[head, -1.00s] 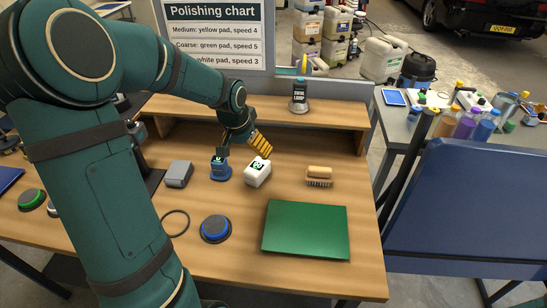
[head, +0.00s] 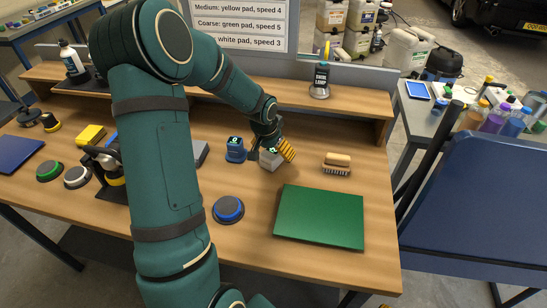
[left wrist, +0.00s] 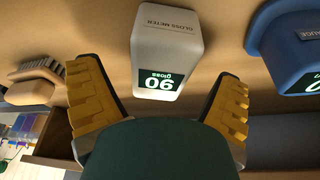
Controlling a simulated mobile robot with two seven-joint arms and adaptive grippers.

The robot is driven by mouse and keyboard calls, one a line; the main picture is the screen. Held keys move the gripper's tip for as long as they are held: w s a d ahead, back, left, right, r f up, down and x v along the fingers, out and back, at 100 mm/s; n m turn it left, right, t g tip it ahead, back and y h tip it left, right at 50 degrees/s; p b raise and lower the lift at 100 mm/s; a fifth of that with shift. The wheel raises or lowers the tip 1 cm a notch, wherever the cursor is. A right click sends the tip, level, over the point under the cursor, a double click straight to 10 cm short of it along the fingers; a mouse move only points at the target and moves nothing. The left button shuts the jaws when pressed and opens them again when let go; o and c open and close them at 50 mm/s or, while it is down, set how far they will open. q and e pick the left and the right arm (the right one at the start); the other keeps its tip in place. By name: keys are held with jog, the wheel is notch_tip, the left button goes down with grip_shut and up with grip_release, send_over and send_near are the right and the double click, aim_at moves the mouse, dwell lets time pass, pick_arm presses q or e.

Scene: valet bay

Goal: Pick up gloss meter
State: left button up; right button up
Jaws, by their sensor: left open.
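The white gloss meter (head: 269,162) stands on the wooden desk, partly hidden by my left gripper in the head view. In the left wrist view the gloss meter (left wrist: 167,45) shows its label and a dark screen reading 90 gloss. My left gripper (left wrist: 160,100) is open, its yellow ridged fingers apart. The meter's screen end lies between the fingers in that picture, with a gap on each side. In the head view the left gripper (head: 279,152) is right at the meter. I cannot tell how far the fingers reach down around it. My right gripper is not in view.
A blue gauge (head: 236,149) stands close left of the meter; it also shows in the left wrist view (left wrist: 290,45). A wooden brush (head: 337,163) lies to the right. A green board (head: 320,215) and a blue-topped puck (head: 228,209) lie nearer. A raised shelf (head: 350,104) runs behind.

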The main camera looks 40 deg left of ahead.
pick_arm(q)
jog(key=shift+x, duration=1.15)
jog(key=c, duration=1.3)
jog(key=shift+r, duration=0.15)
jog(key=shift+c, duration=0.2)
notch_tip(320, 180, up, 9)
jog(key=shift+r+p, duration=0.25)
jog(key=shift+p, duration=0.7)
jog(key=shift+n+y+b, duration=0.4)
jog(key=shift+n+b, duration=0.4)
jog(key=shift+n, duration=0.4)
jog(key=shift+a+r+n+b, duration=0.15)
jog(key=shift+n+b, duration=0.3)
jog(key=shift+n, duration=0.55)
